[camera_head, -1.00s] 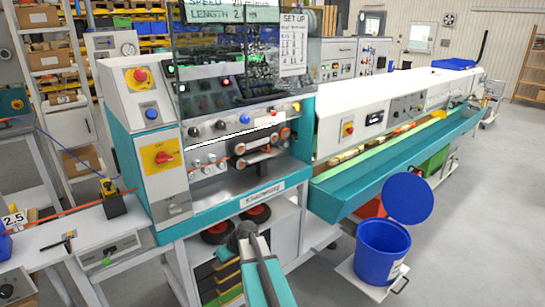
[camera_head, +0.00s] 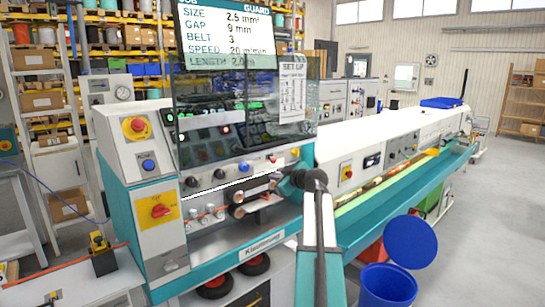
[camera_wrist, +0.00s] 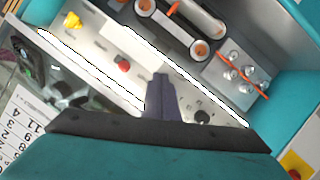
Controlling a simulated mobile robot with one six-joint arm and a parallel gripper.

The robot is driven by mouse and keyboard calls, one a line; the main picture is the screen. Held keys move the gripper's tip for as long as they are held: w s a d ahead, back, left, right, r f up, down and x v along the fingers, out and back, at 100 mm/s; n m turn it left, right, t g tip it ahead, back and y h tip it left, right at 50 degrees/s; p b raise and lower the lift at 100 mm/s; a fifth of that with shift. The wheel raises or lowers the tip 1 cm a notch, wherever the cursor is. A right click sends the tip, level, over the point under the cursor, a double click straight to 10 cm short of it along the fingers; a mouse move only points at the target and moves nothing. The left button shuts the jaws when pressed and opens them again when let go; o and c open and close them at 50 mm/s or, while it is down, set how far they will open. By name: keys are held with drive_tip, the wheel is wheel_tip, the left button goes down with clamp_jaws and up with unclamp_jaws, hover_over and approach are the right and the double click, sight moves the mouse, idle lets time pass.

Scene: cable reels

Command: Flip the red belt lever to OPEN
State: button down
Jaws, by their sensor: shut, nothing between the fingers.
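A small red control (camera_wrist: 123,66), which may be the belt lever, is on the pale panel in the wrist view, between a yellow control (camera_wrist: 72,20) and my fingers. Its position and any OPEN mark are too small to read. My gripper (camera_wrist: 161,78) is shut and empty, its fingertips over the panel and, in that picture, to the right of the red control. In the head view my gripper (camera_head: 286,186) is in front of the machine's right part, by the rollers (camera_head: 239,204). I cannot tell whether it touches anything. It hides part of the panel there.
A clear guard (camera_head: 235,110) is above the panel. A red stop button (camera_head: 137,127) and a red rotary switch (camera_head: 160,210) are on the left housing. A long teal trough (camera_head: 380,218) runs right. A blue bin (camera_head: 388,285) stands on the floor; floor farther right is clear.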

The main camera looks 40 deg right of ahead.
drive_tip(key=t+h, duration=0.1)
approach(273, 160)
wheel_tip(273, 160, up, 3)
drive_tip(key=s+a, duration=0.2)
drive_tip(key=shift+w+d+f, duration=0.15)
drive_tip(key=shift+d, duration=0.05)
drive_tip(key=shift+w, duration=0.1)
drive_tip(key=p+x, duration=0.4)
drive_tip(key=x, duration=0.5)
drive_tip(key=shift+w+d+f, duration=0.25)
drive_tip(key=shift+w, duration=0.05)
drive_tip(key=shift+w+a+f+n+b, duration=0.1)
drive_tip(key=shift+w+a+n+b, duration=0.15)
drive_tip(key=shift+b, duration=0.5)
